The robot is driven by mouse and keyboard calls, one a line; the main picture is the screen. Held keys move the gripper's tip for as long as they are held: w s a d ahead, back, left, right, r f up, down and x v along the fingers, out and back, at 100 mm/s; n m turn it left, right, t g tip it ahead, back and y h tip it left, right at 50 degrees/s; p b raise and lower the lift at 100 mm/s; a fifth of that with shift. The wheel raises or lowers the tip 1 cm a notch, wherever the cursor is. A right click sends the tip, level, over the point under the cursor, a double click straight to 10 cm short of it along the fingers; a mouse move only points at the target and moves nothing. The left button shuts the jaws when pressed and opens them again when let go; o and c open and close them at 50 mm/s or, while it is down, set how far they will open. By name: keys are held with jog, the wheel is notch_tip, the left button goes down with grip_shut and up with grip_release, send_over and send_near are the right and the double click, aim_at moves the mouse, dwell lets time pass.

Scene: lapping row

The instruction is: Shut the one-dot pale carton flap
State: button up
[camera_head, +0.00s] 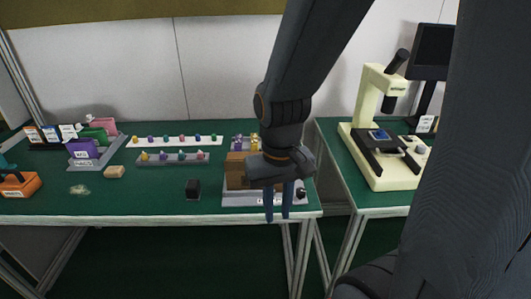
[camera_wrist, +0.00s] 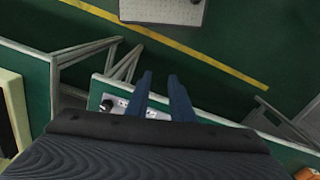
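My gripper (camera_head: 277,218) hangs fingers-down at the front edge of the green table, in front of a grey device with a black knob. Its two blue fingers stand apart with nothing between them; they also show in the wrist view (camera_wrist: 160,77), over the table edge and floor. A brown box-like thing (camera_head: 236,171) stands on or behind the grey device, partly hidden by my gripper. I cannot make out a pale carton, its flap or any dots in either view.
The green table (camera_head: 155,206) holds a black cube (camera_head: 193,188), a tan block (camera_head: 115,171), an orange carrier (camera_head: 19,184) and strips of small coloured pieces (camera_head: 173,158). A cream microscope (camera_head: 369,110) stands on the right table, across a gap.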

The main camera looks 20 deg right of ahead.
jog(key=w+a+r+m+t+h+p, duration=0.15)
jog(key=w+r+m, duration=0.25)
jog(key=w+m, duration=0.55)
jog(key=w+r+m+t+y+p, duration=0.1)
jog(key=w+r+m+p, duration=0.4)
jog(key=m, duration=0.7)
jog(key=shift+n+h, duration=0.25)
jog(key=shift+w+b+x, duration=0.2)
jog(key=shift+x, duration=1.15)
jog(key=shift+w+b+x, duration=0.2)
jog(key=shift+b+x, duration=0.05)
jog(key=shift+x, duration=1.05)
jog(key=shift+w+b+x, duration=0.2)
jog(key=shift+x, duration=1.15)
jog(key=shift+r, duration=0.15)
grip_shut()
